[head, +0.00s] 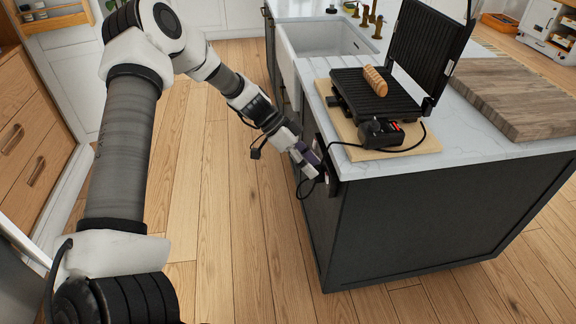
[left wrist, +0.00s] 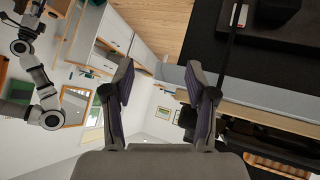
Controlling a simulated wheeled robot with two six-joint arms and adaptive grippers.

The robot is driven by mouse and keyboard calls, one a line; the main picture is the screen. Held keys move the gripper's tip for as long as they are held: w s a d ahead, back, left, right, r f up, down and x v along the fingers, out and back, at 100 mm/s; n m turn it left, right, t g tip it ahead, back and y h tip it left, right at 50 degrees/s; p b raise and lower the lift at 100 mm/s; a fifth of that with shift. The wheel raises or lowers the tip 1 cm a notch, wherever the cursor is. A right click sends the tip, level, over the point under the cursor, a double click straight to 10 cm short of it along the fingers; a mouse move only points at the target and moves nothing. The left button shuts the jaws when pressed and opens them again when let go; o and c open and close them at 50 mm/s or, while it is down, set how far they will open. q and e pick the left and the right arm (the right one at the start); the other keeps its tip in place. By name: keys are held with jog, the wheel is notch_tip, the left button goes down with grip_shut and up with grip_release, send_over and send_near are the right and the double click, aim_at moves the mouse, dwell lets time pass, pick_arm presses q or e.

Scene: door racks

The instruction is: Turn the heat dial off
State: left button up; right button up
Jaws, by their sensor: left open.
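The black grill (head: 428,45) stands open on a wooden board on the counter, with a ridged loaf (head: 375,80) on its lower plate. A dark control box (head: 380,133) with a small red light is at its near corner. The heat dial cannot be made out clearly on it. My left gripper (head: 312,165) is beside the counter's near left corner, lower than the countertop and apart from the control box. In the left wrist view its two fingers (left wrist: 160,70) are spread, with nothing between them. My right gripper is not in view.
The white counter (head: 465,150) overhangs a dark cabinet (head: 430,215) close to my left gripper. A black cord loops from the grill past the counter edge. A wooden block (head: 520,100) lies right of the grill. The wooden floor (head: 225,200) left of the counter is clear.

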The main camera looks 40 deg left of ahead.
pick_arm(q)
jog(key=s+d+f+n+g+y+p, duration=0.1)
jog(key=s+d+f+g+y, duration=0.3)
jog(key=s+f, duration=0.8)
jog(key=shift+s+d+n+g+p, duration=0.3)
jog(key=shift+d+p, duration=0.5)
jog(key=shift+d, duration=0.3)
